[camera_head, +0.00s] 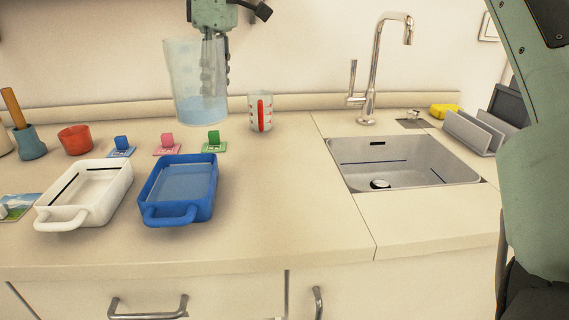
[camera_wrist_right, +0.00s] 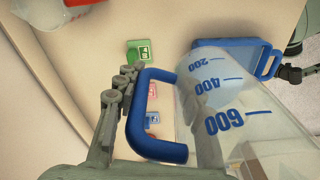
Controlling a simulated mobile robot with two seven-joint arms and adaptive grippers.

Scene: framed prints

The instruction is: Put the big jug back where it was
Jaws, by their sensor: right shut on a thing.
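The big jug (camera_head: 184,75) is clear, with bluish liquid low inside, towards the back of the counter in the head view. In the wrist view the jug (camera_wrist_right: 255,125) shows blue marks and a blue handle (camera_wrist_right: 152,125). In the wrist view the right gripper's fingers (camera_wrist_right: 118,95) are shut on the handle. I cannot tell whether the jug's base touches the counter.
A small cup with red marks (camera_head: 261,112) stands right of the jug. Blue, pink (camera_head: 167,145) and green (camera_head: 214,143) tags, a white tray (camera_head: 90,222) and a blue tray (camera_head: 150,200) are in front. The sink (camera_head: 400,175) is right. Counter between trays and sink is clear.

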